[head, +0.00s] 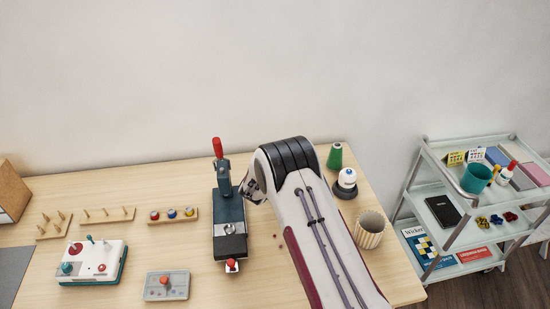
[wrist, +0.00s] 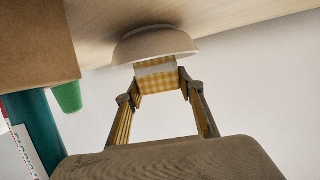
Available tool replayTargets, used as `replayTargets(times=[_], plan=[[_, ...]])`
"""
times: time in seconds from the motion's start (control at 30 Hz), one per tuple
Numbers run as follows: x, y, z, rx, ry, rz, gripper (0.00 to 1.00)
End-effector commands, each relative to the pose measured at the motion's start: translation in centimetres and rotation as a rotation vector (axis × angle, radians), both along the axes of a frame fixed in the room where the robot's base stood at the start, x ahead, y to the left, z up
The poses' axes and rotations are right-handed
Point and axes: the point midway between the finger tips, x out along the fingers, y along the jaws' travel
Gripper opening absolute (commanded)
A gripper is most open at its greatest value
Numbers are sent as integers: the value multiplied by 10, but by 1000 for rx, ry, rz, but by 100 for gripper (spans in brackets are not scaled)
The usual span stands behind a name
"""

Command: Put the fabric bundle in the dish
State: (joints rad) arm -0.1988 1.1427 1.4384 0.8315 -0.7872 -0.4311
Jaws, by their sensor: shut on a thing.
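In the wrist view, my gripper (wrist: 158,78) is shut on the fabric bundle (wrist: 160,85), a small yellow-and-white checked block with a pale face, held between both fingertips. The dish (wrist: 155,43), a cream round bowl, lies just beyond the bundle against the wooden surface, which is at the top of this picture. The bundle overlaps the dish's rim in the picture; I cannot tell whether they touch. In the head view my arm hides the dish, the bundle and the fingertips.
In the head view, a dark press with a red handle (head: 229,215) stands left of my arm. A green cone (head: 335,156), a white round-topped thing (head: 347,179) and a ribbed cup (head: 369,230) are on the right. A glass trolley (head: 480,200) stands beyond the table.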

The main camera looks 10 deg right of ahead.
Motion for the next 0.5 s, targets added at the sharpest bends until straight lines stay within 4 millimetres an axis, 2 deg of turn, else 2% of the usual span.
replayTargets(times=[0.13, 0.5], plan=[[0, 0, -7, -1, -1, 1, 22], [0, 0, -9, 0, -1, 1, 22]])
